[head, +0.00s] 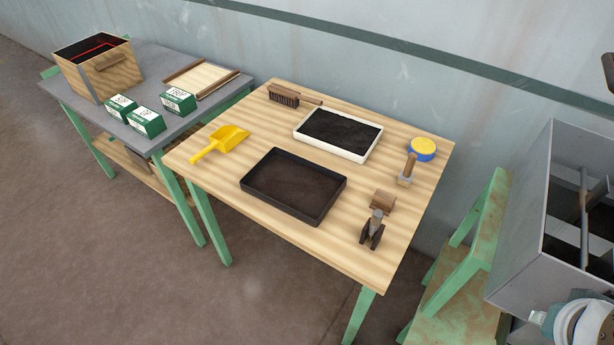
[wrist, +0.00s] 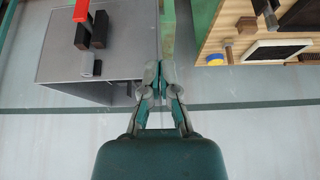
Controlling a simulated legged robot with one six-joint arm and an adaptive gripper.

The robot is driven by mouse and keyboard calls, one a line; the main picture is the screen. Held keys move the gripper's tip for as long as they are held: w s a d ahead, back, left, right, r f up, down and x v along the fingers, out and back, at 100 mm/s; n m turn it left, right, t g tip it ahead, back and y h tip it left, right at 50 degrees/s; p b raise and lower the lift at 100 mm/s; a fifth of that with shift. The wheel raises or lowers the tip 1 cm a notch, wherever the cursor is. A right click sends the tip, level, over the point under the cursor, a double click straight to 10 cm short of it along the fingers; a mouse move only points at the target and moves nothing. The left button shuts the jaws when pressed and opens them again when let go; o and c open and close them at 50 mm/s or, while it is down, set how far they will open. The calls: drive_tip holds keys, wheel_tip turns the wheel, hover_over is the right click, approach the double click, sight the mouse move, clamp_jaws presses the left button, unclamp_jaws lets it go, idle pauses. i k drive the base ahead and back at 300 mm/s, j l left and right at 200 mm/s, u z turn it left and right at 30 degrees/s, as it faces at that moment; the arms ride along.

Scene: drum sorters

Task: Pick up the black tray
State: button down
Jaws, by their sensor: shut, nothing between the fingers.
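The black tray (head: 327,205) is a shallow, dark rectangular tray, lying flat at the front middle of the wooden table in the head view. It holds a thin brown layer. A dark edge at the top right of the wrist view may be part of it; I cannot tell. My gripper (wrist: 162,72) shows in the wrist view, shut and empty, with its fingertips together. It is off to the side of the wooden table, between it and a grey metal box (wrist: 112,65), well apart from the tray.
A white tray (head: 373,153) of dark material sits behind the black tray. A yellow scoop (head: 228,139), brush (head: 285,94), blue-yellow tin (head: 422,149), wooden-handled tool (head: 407,170) and small clamp-like tool (head: 372,231) surround it. A grey table (head: 190,122) stands left; a green stand (head: 470,245) stands right.

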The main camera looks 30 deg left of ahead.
sight(306, 191)
drive_tip(key=k+j, duration=0.15)
drive_tip(key=j, duration=0.25)
drive_tip(key=k+j, duration=0.1)
drive_tip(key=j, duration=0.3)
drive_tip(key=k+j, duration=0.15)
drive_tip(key=j, duration=0.25)
drive_tip(key=k+j, duration=0.1)
drive_tip(key=j, duration=0.3)
drive_tip(key=i+j, duration=0.25)
drive_tip(key=j, duration=0.15)
drive_tip(key=i+j, duration=0.55)
drive_tip(key=j, duration=0.25)
